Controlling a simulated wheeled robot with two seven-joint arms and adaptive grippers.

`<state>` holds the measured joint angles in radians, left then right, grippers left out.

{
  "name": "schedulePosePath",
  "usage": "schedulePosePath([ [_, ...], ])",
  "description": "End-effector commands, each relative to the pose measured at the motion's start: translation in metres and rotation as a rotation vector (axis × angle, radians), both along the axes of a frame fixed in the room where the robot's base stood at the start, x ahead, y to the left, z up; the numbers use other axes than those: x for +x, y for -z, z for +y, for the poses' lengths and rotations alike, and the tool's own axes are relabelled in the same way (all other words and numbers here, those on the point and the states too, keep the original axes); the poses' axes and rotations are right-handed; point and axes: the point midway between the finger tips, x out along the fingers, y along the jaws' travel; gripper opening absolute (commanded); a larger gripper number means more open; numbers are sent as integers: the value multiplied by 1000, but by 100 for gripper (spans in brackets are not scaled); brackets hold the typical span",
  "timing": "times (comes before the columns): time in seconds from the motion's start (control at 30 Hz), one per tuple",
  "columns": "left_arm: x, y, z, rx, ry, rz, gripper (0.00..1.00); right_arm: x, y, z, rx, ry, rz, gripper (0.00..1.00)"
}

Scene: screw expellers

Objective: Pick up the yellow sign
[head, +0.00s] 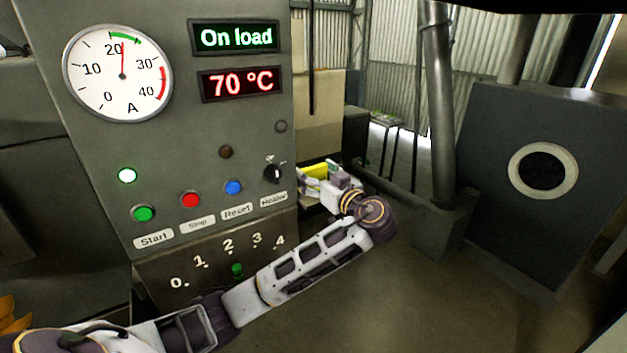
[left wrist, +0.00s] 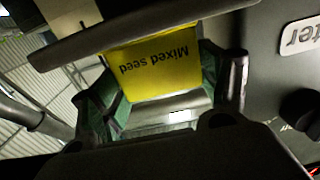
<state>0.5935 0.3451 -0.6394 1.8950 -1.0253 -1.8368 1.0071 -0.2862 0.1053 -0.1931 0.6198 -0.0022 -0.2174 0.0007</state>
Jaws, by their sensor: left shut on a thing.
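The yellow sign (head: 315,170) shows as a small yellow patch beside the right edge of the control panel in the head view. In the left wrist view the sign (left wrist: 155,68) reads "Mixed seed" upside down. My left gripper (head: 322,176) is shut on it, with green-padded fingers on both sides of the sign. A dark bar crosses the sign's top edge in the wrist view. In the head view the gripper's wrist hides part of the sign. My right gripper is in neither view.
A grey control panel (head: 195,130) with gauge, displays, buttons and a heater knob (head: 273,174) stands close to the left arm. A pipe (head: 440,80) and a dark machine with a round opening (head: 543,168) stand right. The floor (head: 420,290) between is clear.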

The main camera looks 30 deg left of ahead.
Motion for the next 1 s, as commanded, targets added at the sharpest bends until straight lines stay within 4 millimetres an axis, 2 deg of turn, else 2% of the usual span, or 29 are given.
schedulePosePath([
  [0.37,0,-6,0,-2,0,-3,59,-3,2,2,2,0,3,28],
  [0.67,0,-36,-1,-3,2,-4,59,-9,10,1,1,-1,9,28],
  [1.0,-29,-34,-50,-3,4,-2,59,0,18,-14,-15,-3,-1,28],
])
